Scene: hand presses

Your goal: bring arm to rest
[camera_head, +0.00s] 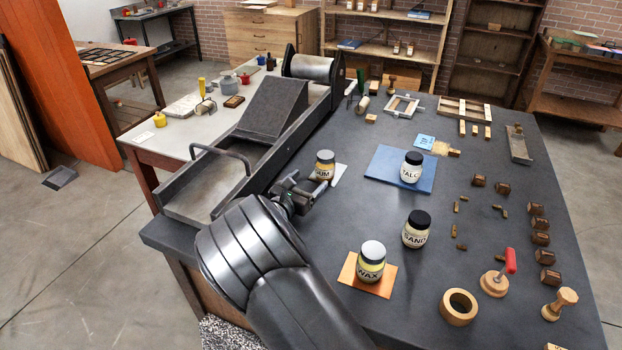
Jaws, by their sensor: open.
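My arm reaches in from the bottom of the head view, and my gripper (310,192) is over the left part of the dark table. It is open. Just beyond its fingers stands a jar marked GUM (325,166), upright, its lower part partly covered by the gripper. I cannot tell whether the fingers touch the jar or are around it. A white flat piece (340,175) lies beside the jar.
A press bed (262,118) runs along the table's left side. Jars marked TALC (411,168) on a blue mat (386,181), SAND (416,230) and WAX (371,262) on an orange mat (347,270) stand right of my arm. Small blocks and a red-handled tool (510,262) are farther right.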

